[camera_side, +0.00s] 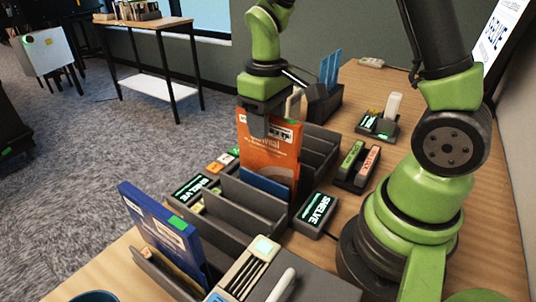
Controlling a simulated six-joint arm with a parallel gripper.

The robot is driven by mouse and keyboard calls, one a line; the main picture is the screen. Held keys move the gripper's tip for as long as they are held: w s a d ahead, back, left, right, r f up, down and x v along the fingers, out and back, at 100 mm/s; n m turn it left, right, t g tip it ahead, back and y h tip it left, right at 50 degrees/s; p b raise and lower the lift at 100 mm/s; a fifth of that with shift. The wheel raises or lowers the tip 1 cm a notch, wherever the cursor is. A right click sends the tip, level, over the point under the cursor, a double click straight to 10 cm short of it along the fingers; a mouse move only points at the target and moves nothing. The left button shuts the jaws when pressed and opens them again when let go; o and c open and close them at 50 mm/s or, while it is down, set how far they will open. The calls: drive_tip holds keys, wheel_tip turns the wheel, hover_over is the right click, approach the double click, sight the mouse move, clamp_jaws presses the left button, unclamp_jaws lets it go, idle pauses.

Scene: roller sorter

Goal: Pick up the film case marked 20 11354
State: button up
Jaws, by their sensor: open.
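An orange film case (268,150) stands upright in a slot of the dark divided rack (240,208). A white label shows on its upper part, but its number is too small to read. My gripper (265,122) is open at the top edge of the orange case, with a grey finger in front of its face; I cannot tell whether it touches. The far finger is hidden. A blue case (160,235) with a white label and green tag stands tilted at the near left. Another low blue item (264,186) sits in front of the orange case.
A dark bin with blue folders (330,72) stands behind. A white pen-like object (281,285) lies at the front. The rack's rear slots look empty.

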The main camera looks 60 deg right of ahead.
drive_tip(key=shift+f, duration=0.3)
idle(0.5)
clamp_jaws()
